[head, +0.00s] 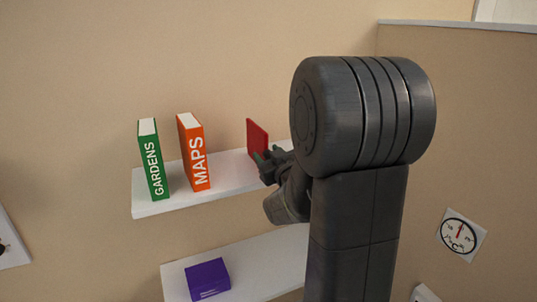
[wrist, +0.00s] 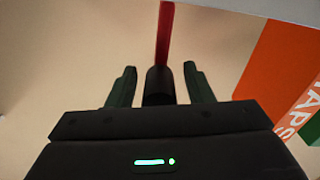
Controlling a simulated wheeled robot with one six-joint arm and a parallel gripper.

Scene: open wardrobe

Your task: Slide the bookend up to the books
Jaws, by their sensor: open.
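The red bookend (head: 256,136) stands upright on the upper white shelf, right of the books and apart from them. The orange MAPS book (head: 194,152) and the green GARDENS book (head: 152,160) stand on the same shelf to its left, with a gap between them. My gripper (head: 264,163) is at the bookend's lower part in the head view, and my arm hides what lies right of it. In the wrist view my gripper (wrist: 160,84) is open, with the red bookend (wrist: 165,35) seen edge-on ahead between its fingers. The orange book (wrist: 268,65) is at the right there. Contact cannot be told.
The upper shelf (head: 150,208) has free room between the orange book and the bookend.

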